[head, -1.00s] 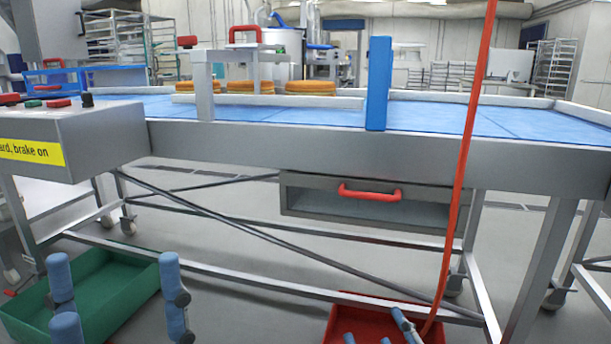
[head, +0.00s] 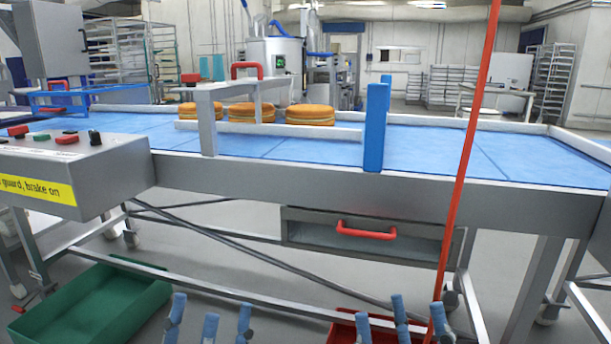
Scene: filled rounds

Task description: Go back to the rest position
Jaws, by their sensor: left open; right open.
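My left gripper (head: 210,317) shows at the bottom edge, left of centre, with blue-grey fingers pointing up, spread apart and empty. My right gripper (head: 400,314) shows at the bottom edge, right of centre, also open with nothing between its fingers. Both are low in front of the conveyor table (head: 400,187) and apart from it. The arms behind the fingers are out of the picture. The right gripper's fingers partly cover the red crate (head: 343,331) on the floor.
A green crate (head: 95,305) stands on the floor. A drawer (head: 300,232) sits under the table.

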